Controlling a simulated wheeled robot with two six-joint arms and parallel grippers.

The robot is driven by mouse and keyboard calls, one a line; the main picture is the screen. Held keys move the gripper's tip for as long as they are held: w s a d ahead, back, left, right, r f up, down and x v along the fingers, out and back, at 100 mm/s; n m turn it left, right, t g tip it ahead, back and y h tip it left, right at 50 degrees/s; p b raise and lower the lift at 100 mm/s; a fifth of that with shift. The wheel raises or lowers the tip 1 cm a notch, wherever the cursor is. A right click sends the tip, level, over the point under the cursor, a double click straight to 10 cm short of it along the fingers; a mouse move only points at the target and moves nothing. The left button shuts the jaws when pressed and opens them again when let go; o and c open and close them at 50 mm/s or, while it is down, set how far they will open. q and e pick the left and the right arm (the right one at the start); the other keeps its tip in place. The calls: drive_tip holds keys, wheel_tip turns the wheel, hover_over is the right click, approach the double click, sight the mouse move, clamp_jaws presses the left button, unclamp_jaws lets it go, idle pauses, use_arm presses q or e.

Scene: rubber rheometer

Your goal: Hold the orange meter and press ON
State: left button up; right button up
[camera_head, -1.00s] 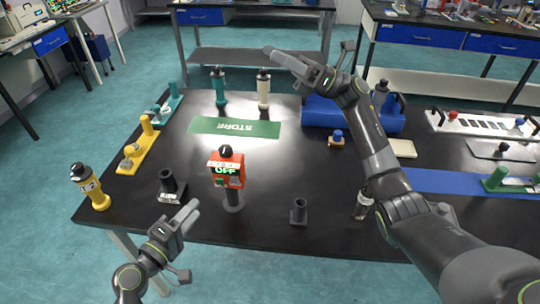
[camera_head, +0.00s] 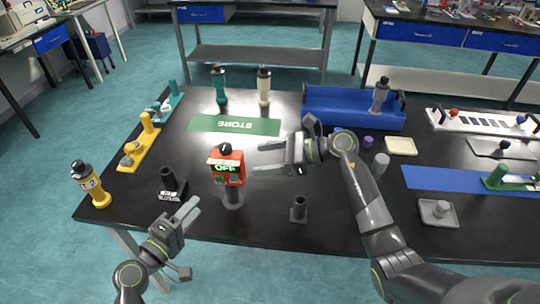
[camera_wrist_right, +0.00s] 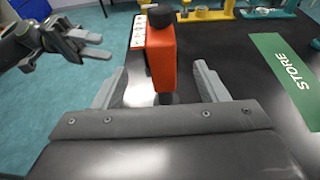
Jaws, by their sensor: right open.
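The orange meter (camera_head: 228,170) stands upright on a dark round stand (camera_head: 233,200) near the front of the black table. It has a black knob on top, a pale label strip and a lit display reading OFF. My right gripper (camera_head: 257,158) is open just right of the meter, fingers pointing at it. In the right wrist view the meter (camera_wrist_right: 161,58) is ahead, lined up between the two open fingers (camera_wrist_right: 163,82); no contact shows. My left gripper (camera_head: 192,210) is open and empty in front of the meter, near the table's front edge, and also shows in the right wrist view (camera_wrist_right: 100,44).
Black holders (camera_head: 170,185) and (camera_head: 299,210) stand on either side of the meter. A green STORE mat (camera_head: 236,125) lies behind. A blue tray (camera_head: 350,110) and a blue mat (camera_head: 450,180) are to the right.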

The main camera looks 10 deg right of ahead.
sight(227, 163)
drive_tip(key=x, duration=1.1)
drive_tip(key=shift+r, duration=0.1)
drive_tip(key=c, duration=1.1)
use_arm(q)
clamp_jaws()
use_arm(e)
drive_tip(key=shift+c, duration=0.4)
idle(0.3)
